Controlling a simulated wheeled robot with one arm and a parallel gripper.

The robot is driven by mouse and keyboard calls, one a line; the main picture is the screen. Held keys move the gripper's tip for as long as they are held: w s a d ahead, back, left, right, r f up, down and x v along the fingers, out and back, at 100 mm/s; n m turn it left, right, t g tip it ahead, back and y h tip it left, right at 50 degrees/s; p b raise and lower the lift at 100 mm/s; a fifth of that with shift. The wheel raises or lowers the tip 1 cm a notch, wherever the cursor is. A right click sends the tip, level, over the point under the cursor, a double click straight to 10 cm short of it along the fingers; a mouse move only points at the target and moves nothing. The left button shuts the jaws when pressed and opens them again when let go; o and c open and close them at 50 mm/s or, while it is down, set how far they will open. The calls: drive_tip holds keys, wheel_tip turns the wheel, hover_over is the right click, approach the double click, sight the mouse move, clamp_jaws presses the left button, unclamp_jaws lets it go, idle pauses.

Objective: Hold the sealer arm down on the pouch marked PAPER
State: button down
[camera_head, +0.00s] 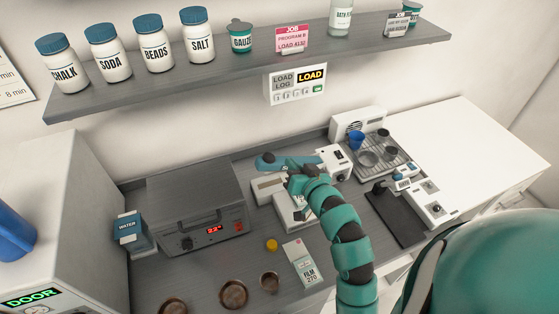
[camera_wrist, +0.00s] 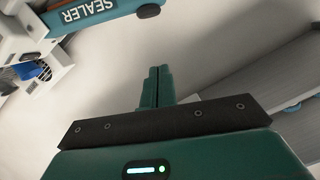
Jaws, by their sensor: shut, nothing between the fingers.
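The sealer has a white base (camera_head: 268,188) on the grey counter and a teal arm (camera_head: 285,162), which looks raised above the base. In the wrist view the teal sealer arm (camera_wrist: 95,12) marked SEALER crosses the upper left, apart from my fingers. My gripper (camera_head: 293,180) is over the sealer, just in front of its arm in the head view. Its fingers (camera_wrist: 157,85) are together and empty. I see no pouch marked PAPER; my arm hides part of the sealer. A pouch marked FILM 270 (camera_head: 303,263) lies in front of the sealer.
A grey device with a red display (camera_head: 195,215) stands left, beside a WATER container (camera_head: 128,228). Brown bowls (camera_head: 233,293) and a yellow cap (camera_head: 271,245) lie in front. A tray with cups (camera_head: 378,148) stands right. A shelf of jars (camera_head: 155,45) hangs above.

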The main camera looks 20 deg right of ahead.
drive_tip(key=w+a+f+b, duration=0.2)
drive_tip(key=w+f+b, duration=0.3)
drive_tip(key=w, duration=0.4)
drive_tip(key=shift+w+a+f+b, duration=0.3)
drive_tip(key=shift+a+f+b, duration=0.05)
drive_tip(key=shift+f+b, duration=0.1)
idle(0.3)
